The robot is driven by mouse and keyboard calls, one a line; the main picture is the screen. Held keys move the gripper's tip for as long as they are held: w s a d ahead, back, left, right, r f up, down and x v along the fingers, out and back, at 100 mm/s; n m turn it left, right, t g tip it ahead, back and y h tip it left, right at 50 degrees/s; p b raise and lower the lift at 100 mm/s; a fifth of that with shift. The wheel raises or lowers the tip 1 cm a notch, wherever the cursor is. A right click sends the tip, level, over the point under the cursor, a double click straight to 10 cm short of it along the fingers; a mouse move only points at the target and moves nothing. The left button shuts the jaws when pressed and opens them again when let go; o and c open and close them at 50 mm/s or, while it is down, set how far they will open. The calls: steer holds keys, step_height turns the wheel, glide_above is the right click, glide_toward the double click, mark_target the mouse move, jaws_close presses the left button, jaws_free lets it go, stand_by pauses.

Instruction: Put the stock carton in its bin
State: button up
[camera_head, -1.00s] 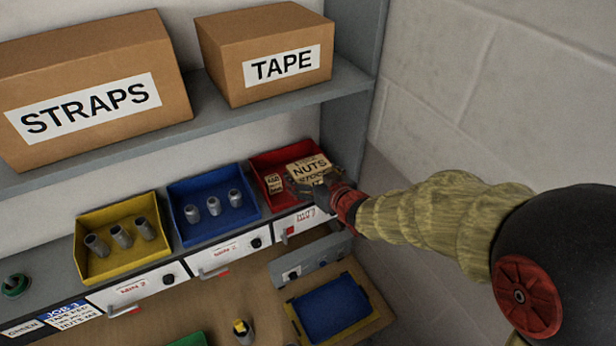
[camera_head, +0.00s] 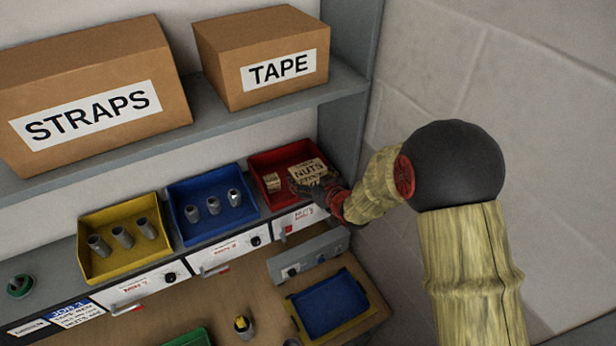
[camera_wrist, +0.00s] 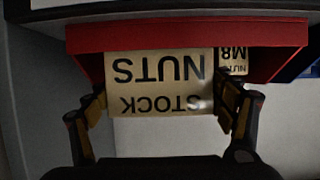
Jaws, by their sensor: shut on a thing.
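The stock carton (camera_head: 308,170) is a tan box lettered STOCK NUTS. My gripper (camera_head: 312,186) is shut on it, with a finger on each side in the wrist view (camera_wrist: 160,108). In the head view the carton is at the right part of the red bin (camera_head: 262,165). In the wrist view the red bin (camera_wrist: 120,36) shows behind the carton, which overlaps its edge. I cannot tell whether the carton touches the bin floor. A smaller carton (camera_head: 271,181), lettered NUTS M8, is in the red bin to the left.
A blue bin (camera_head: 180,215) and a yellow bin (camera_head: 95,265), each holding grey cylinders, stand left of the red bin. The shelf above carries the STRAPS box (camera_head: 60,85) and the TAPE box (camera_head: 262,52). A wall (camera_head: 520,110) is close on the right.

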steer(key=shift+w+f, duration=0.1)
steer(key=shift+f, duration=0.4)
steer(key=shift+f, duration=0.2)
steer(key=o, duration=1.7)
steer(key=shift+c, duration=0.2)
